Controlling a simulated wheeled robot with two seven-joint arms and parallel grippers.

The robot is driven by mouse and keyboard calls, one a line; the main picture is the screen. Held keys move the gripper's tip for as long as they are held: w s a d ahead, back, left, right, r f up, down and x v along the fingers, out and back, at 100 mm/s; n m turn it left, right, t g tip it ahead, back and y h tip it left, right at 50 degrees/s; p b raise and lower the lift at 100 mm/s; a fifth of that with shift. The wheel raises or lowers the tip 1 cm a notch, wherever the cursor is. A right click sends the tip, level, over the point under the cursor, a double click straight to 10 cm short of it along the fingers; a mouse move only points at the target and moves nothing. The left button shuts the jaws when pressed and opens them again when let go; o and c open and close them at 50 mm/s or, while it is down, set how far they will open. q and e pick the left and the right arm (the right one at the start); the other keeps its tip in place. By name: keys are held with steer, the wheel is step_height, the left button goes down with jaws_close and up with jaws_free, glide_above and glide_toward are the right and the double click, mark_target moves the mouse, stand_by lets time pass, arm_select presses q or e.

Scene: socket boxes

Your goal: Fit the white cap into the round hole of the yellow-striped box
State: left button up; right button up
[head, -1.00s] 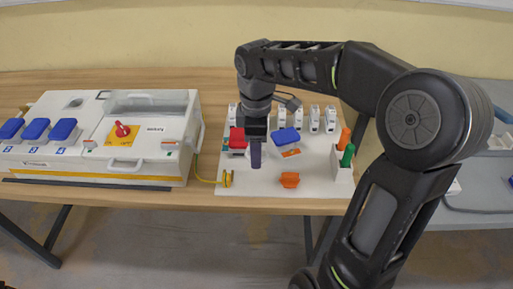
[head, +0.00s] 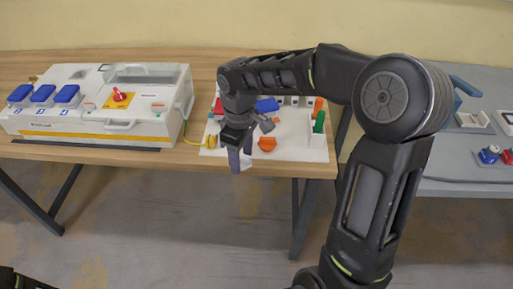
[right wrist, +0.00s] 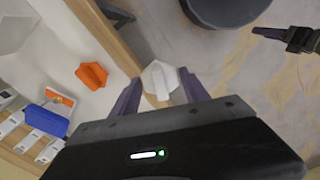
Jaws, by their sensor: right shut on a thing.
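The white cap (right wrist: 160,79) is hexagonal with a raised bar across it. My right gripper (right wrist: 158,88) is shut on it, a purple finger on each side. In the head view my right gripper (head: 238,163) hangs at the table's front edge, with a sliver of the cap (head: 247,160) showing. The yellow-striped box (head: 60,127) is white and stands on the table to the left, apart from the gripper. A dark round recess (head: 80,74) shows on its top. A dark gripper with a purple finger, apparently my left (right wrist: 290,38), shows in the wrist view; its opening is unclear.
The box carries several blue covers (head: 67,94), a red knob (head: 119,95) and a clear lid. A white board (head: 290,150) right of it holds an orange piece (head: 267,144), a green peg (head: 319,122) and a yellow cable plug (head: 210,141). A grey table stands at right.

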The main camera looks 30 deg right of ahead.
steer(key=w+a+f+m, duration=0.4)
steer(key=a+f+m, duration=0.2)
steer(key=a+f, duration=0.1)
steer(key=shift+a+f, duration=0.4)
steer(key=shift+f, duration=0.1)
steer(key=shift+w, duration=0.1)
